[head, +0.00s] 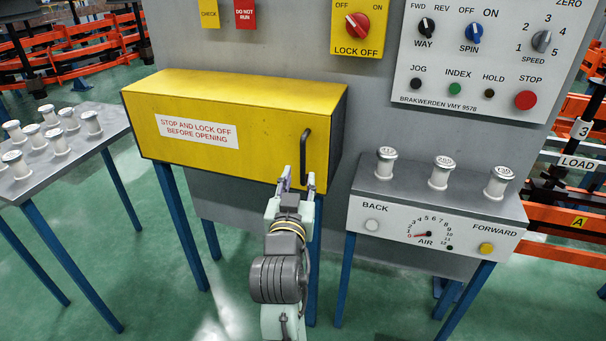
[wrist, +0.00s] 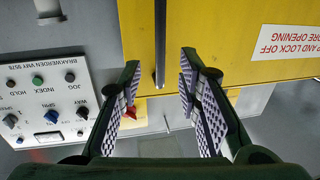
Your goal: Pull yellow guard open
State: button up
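The yellow guard (head: 230,112) is a long box cover, shut, with a white label reading "STOP AND LOCK OFF BEFORE OPENING". Its black bar handle (head: 306,155) stands upright at the right end of the front face. The guard also fills the upper right of the wrist view (wrist: 225,60). My gripper (head: 299,182) is at the handle's lower end, open, with one finger on each side. In the wrist view, the handle (wrist: 160,45) shows in the gap between the fingertips (wrist: 160,66), with space on both sides. I cannot tell whether it lies fully between the pads.
A red lock-off switch (head: 357,26) is on the grey panel above. A control panel (head: 470,60) is right of it. An air console (head: 435,225) with several spindles stands close right of my arm. A table (head: 45,180) with several spindles is at left.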

aim_at(302, 162)
jog(key=w, duration=0.2)
jog(key=w+p, duration=0.1)
jog(key=w, duration=0.2)
jog(key=w+d+p, duration=0.1)
jog(key=w, duration=0.2)
jog(key=shift+w, duration=0.15)
jog(key=shift+c, duration=0.2)
grip_shut()
dwell(0.4)
